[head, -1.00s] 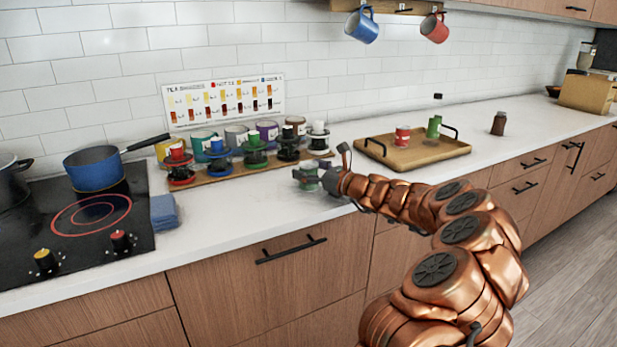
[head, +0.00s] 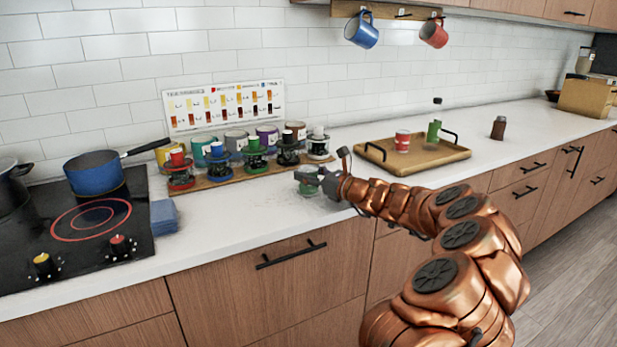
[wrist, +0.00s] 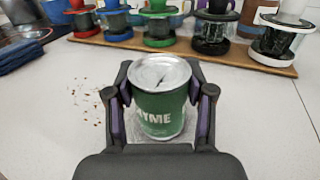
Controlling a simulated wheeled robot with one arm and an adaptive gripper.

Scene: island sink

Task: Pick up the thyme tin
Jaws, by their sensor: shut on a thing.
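The thyme tin (wrist: 160,108) is a green can with a silver lid and white lettering, upright between my fingers in the wrist view. In the head view only a little green of the tin (head: 306,189) shows below my gripper (head: 318,180). My gripper (wrist: 159,105) is shut on the tin, with one finger pressed on each side. Whether the tin's base touches the counter is hard to tell.
Several coloured drippers stand on a wooden board (head: 225,182) behind my gripper. A wooden tray (head: 425,163) with a red-and-white can (head: 402,141) and a green item (head: 433,131) lies to the right. Reddish flakes (wrist: 88,92) lie on the counter left of the tin.

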